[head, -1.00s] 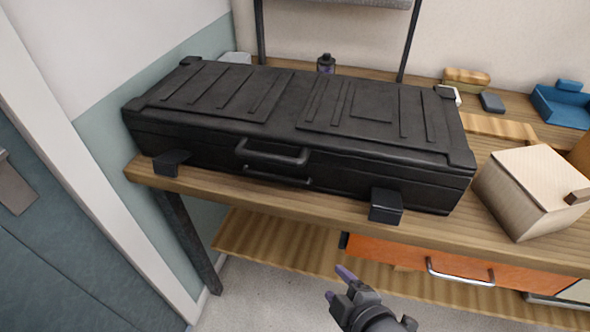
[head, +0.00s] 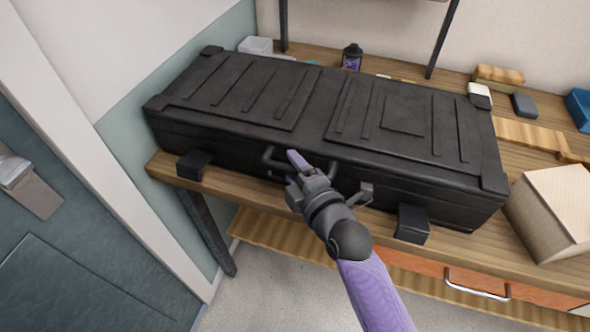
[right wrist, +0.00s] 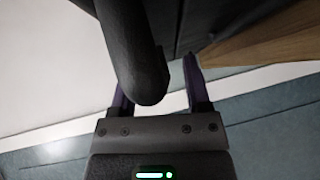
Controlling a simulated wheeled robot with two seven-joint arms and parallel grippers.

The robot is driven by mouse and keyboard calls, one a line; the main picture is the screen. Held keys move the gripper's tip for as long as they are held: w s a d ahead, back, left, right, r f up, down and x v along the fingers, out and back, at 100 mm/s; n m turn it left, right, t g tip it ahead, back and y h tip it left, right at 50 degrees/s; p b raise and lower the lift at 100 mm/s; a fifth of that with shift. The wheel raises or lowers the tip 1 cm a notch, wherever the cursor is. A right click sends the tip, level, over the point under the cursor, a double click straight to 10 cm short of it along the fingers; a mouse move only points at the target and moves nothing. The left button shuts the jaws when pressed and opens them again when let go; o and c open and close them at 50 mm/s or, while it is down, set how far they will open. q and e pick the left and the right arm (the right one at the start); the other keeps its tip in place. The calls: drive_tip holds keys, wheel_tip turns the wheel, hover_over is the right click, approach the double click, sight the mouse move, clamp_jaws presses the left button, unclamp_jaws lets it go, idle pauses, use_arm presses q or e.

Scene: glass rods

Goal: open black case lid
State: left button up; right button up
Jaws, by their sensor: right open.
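The black case (head: 310,120) lies on the wooden table with its ribbed lid (head: 240,95) down. Its black handle (head: 275,162) is on the front side, partly hidden by my right gripper (head: 296,165). My right gripper is open, with its purple fingers at the handle. In the right wrist view, a thick dark bar, which looks like the handle (right wrist: 135,60), reaches down between the two open fingers (right wrist: 155,95). I cannot tell whether the fingers touch it. My left gripper is not in view.
Black blocks stand at the table's front edge, one left (head: 194,164) and one right (head: 412,223) of the handle. A light wooden box (head: 553,215) stands right of the case. A dark bottle (head: 352,57) is behind it. An orange drawer (head: 430,268) is below.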

clamp_jaws()
idle(1.4)
